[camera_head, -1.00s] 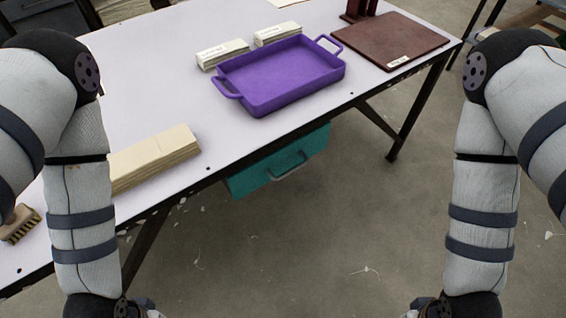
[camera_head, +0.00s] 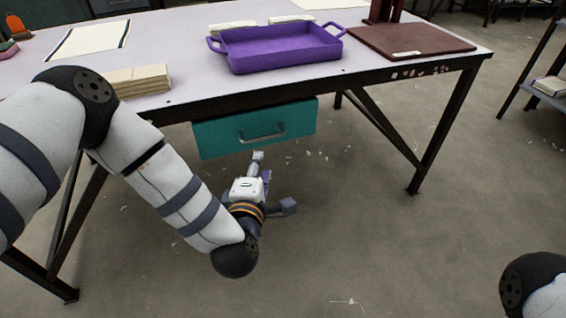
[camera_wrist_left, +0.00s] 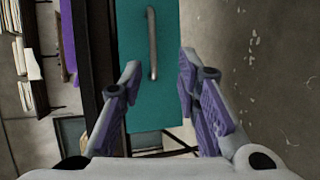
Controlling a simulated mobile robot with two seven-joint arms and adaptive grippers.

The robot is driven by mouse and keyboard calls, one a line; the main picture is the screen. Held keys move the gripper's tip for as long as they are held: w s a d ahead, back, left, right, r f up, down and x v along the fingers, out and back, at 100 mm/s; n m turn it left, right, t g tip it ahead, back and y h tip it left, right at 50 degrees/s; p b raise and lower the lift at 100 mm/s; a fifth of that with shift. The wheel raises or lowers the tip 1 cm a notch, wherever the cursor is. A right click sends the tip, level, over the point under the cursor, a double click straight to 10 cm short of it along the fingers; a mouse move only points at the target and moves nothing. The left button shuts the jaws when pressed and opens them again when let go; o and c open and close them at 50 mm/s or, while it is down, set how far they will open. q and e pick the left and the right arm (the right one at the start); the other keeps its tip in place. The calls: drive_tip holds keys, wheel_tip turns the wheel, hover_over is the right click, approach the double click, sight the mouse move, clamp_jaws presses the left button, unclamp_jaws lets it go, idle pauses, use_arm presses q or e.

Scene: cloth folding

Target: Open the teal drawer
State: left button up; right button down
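The teal drawer (camera_head: 222,134) hangs under the table's front edge and looks shut. Its metal bar handle (camera_head: 262,136) is on the front face. In the left wrist view the teal drawer (camera_wrist_left: 143,104) stands ahead, turned on its side, with the handle (camera_wrist_left: 152,42) upright in the picture, between and beyond the fingers. My left gripper (camera_head: 270,178) is just below and in front of the drawer, apart from the handle. In the left wrist view the left gripper (camera_wrist_left: 160,90) is open and empty. My right gripper is out of view; only part of my right arm shows at the lower right.
The table (camera_head: 180,105) carries a purple tray (camera_head: 280,62), a stack of cream cloth (camera_head: 140,80) and a dark red board (camera_head: 410,40). Table legs (camera_head: 440,130) stand at both sides of the drawer. The floor in front is clear.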

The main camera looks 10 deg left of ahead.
sight(263, 139)
use_arm(q)
drive_tip(key=shift+n, duration=0.3)
drive_tip(key=b+x, duration=0.1)
drive_tip(key=x, duration=0.7)
drive_tip(key=r+b+x, duration=0.1)
drive_tip(key=x, duration=0.3)
drive_tip(key=shift+w+a+b, duration=0.35)
drive_tip(key=shift+w, duration=0.05)
drive_tip(key=shift+c, duration=0.4)
clamp_jaws()
